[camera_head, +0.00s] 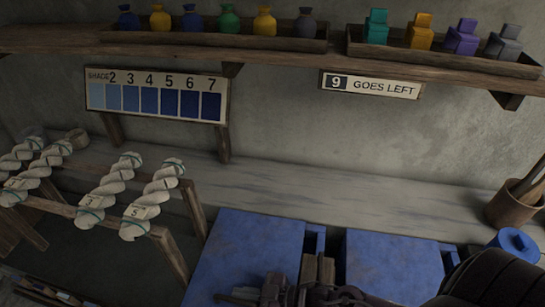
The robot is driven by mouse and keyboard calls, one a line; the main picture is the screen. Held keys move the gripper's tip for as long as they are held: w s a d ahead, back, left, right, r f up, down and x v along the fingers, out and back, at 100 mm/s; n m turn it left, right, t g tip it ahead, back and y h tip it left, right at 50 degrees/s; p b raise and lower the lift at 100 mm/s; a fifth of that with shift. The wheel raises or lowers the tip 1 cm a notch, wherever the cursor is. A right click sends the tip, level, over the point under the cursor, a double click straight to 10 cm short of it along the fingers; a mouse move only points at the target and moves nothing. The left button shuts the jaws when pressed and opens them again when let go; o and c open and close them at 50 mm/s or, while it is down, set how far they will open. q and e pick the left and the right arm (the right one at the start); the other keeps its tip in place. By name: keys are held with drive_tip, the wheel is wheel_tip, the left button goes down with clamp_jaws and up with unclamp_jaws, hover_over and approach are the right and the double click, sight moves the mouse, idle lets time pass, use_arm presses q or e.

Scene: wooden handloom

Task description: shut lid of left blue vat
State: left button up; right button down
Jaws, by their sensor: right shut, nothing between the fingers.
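The left blue vat (250,245) shows as a broad flat blue panel at the bottom middle, below the bench. I cannot tell from this view whether this panel is its lid lying shut or standing raised. Its lower part runs out of the picture. My right gripper (238,296) is at the bottom edge, in front of the lower part of the left panel; its fingers are shut and empty. I cannot tell whether it touches the panel. My right arm comes in from the lower right. My left gripper is not in view.
A second blue panel (393,262) is to the right, across a dark gap. A wooden rack (195,215) with several white yarn skeins stands at left. A round blue object (514,242) and a brown pot (512,208) are at right. The grey bench (330,195) is mostly clear.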

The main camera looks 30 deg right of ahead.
drive_tip(key=shift+s+f+g, duration=0.2)
drive_tip(key=shift+f+g, duration=0.1)
drive_tip(key=shift+f, duration=0.1)
drive_tip(key=shift+r, duration=0.1)
wheel_tip(320, 180, up, 21)
drive_tip(key=p, duration=0.1)
drive_tip(key=shift+w+f, duration=0.2)
